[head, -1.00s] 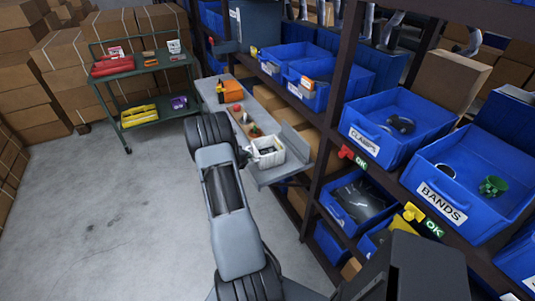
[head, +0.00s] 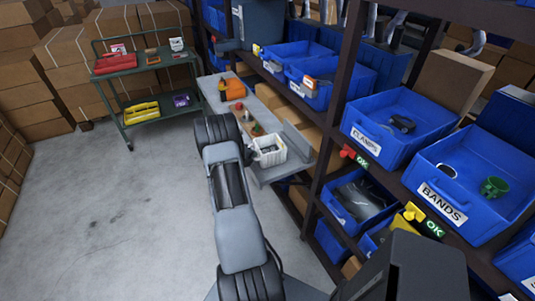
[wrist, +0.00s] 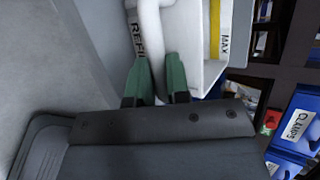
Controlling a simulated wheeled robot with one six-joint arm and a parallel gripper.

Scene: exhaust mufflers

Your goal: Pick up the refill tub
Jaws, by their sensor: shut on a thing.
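The refill tub (head: 270,152) is a white container at the near end of the narrow grey bench, with something dark at its top. In the wrist view its white wall (wrist: 190,50) shows a label starting "REFI" and a yellow strip marked MAX. My gripper (wrist: 163,85) has green fingers shut on the tub's white handle (wrist: 152,30), one finger on each side. In the head view my arm partly hides the fingers at the tub's left side. I cannot tell whether the tub is clear of the bench.
The grey bench (head: 213,85) also carries an orange item (head: 233,88) and small parts. To the right a dark rack holds blue bins, including CLAMPS (head: 375,150) and BANDS (head: 425,205). A green cart (head: 125,66) stands behind left. Open floor (head: 90,220) lies left of my arm.

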